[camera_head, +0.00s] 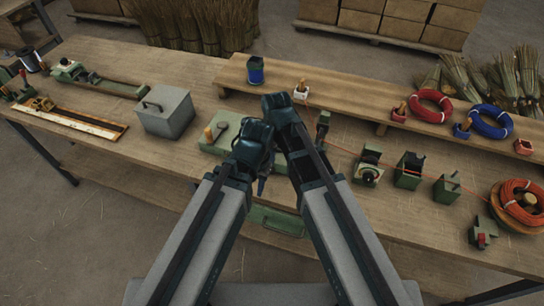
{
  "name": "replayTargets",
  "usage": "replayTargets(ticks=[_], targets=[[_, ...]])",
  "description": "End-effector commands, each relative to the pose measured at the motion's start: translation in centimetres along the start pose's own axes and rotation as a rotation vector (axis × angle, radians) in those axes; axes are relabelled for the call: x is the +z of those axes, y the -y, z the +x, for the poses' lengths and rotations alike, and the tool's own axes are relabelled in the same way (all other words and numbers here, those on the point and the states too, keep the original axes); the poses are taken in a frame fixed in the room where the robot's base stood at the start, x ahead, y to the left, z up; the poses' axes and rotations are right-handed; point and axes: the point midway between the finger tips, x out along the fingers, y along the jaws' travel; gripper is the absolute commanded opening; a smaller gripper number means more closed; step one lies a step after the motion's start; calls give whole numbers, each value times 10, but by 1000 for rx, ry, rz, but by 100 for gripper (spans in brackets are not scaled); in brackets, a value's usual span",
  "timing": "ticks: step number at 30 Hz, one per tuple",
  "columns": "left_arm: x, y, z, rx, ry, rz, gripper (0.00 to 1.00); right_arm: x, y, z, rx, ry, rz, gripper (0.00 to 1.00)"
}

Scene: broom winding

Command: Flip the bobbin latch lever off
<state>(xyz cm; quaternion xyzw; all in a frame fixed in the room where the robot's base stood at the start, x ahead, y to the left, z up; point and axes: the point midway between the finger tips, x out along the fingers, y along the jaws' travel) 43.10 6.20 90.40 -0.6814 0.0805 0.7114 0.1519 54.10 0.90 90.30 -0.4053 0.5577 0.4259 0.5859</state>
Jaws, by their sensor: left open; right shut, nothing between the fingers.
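A green machine base (216,146) sits on the bench in the middle, partly hidden by my arms. A short orange-tipped lever (208,134) stands upright at its left side; I cannot tell whether it is the bobbin latch lever. My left gripper (253,148) is open over the right part of this base, to the right of the lever. My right gripper (279,104) is shut and empty, just beyond the left one. The bobbin cannot be made out; the grippers hide that area.
A grey lidded box (166,111) stands left of the base. A raised shelf (350,96) at the back holds a blue cup (255,71), a red coil (430,105) and a blue coil (490,122). An orange wire runs right past green blocks (409,171) to an orange spool (519,203).

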Motion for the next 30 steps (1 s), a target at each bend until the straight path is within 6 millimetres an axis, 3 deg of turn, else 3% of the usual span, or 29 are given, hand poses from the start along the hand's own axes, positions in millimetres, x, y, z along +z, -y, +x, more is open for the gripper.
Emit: replayTargets(ticks=[30], targets=[[1,2,-20,0,0,0,41,-5,1,-20,0,0,1,0]])
